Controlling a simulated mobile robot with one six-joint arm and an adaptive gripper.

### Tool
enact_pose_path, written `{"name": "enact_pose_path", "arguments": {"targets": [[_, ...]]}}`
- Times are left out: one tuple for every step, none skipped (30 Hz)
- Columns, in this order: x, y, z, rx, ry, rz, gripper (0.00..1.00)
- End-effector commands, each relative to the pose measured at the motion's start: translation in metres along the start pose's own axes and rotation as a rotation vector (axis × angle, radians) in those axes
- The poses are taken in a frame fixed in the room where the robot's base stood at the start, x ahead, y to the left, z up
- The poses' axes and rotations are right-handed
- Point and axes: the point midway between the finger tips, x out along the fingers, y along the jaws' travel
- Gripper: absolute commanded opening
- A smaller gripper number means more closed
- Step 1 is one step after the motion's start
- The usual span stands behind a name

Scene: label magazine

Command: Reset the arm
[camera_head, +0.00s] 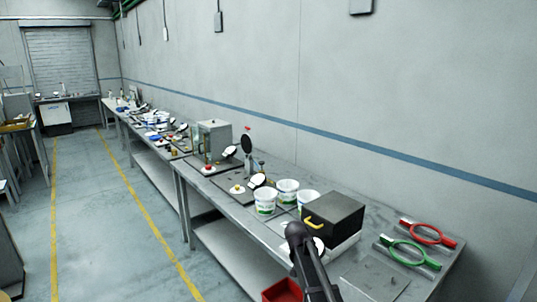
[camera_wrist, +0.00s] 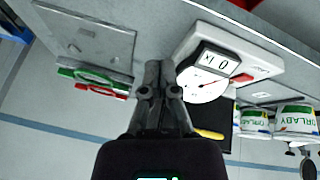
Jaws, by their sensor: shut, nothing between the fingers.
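My gripper (camera_wrist: 160,66) shows in the middle of the wrist view, its two dark fingers close together and empty. That view is upside down, with the wall at the bottom. Beside the fingers is a white scale (camera_wrist: 250,62) with a round dial and a display. The fingers appear apart from it, though their exact height is unclear. In the head view my dark arm (camera_head: 312,270) rises from the bottom edge, over the front of the near bench, and partly hides the scale's dial. The fingertips cannot be made out there.
The bench (camera_head: 222,200) runs along the wall. A black box (camera_head: 335,212) with a yellow handle stands near my arm, with white tubs (camera_head: 265,204) behind. Green (camera_head: 408,255) and red (camera_head: 432,235) ring tools lie right. A red bin (camera_head: 282,291) is below. The left aisle is clear.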

Motion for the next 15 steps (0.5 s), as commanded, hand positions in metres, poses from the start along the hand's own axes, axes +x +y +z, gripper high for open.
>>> {"name": "enact_pose_path", "arguments": {"targets": [[-0.002,0.021,0.024,-0.039,-0.037,-0.015,0.0],[-0.002,0.029,0.034,-0.066,-0.06,-0.026,0.0],[-0.003,0.039,0.048,-0.102,-0.091,-0.042,0.0],[-0.004,0.047,0.059,-0.13,-0.113,-0.056,0.0],[-0.005,0.054,0.069,-0.158,-0.134,-0.07,0.0],[-0.007,0.064,0.083,-0.195,-0.162,-0.091,0.0],[-0.009,0.07,0.094,-0.224,-0.181,-0.108,0.0],[-0.01,0.077,0.104,-0.252,-0.201,-0.127,0.0],[-0.013,0.086,0.118,-0.287,-0.225,-0.151,0.0],[-0.014,0.092,0.128,-0.314,-0.241,-0.17,0.0],[-0.016,0.097,0.137,-0.341,-0.256,-0.188,0.0],[-0.019,0.104,0.148,-0.373,-0.275,-0.212,0.0],[-0.021,0.108,0.156,-0.395,-0.286,-0.23,0.0],[-0.023,0.112,0.163,-0.416,-0.297,-0.246,0.0],[-0.025,0.116,0.172,-0.441,-0.309,-0.267,0.0]]}}
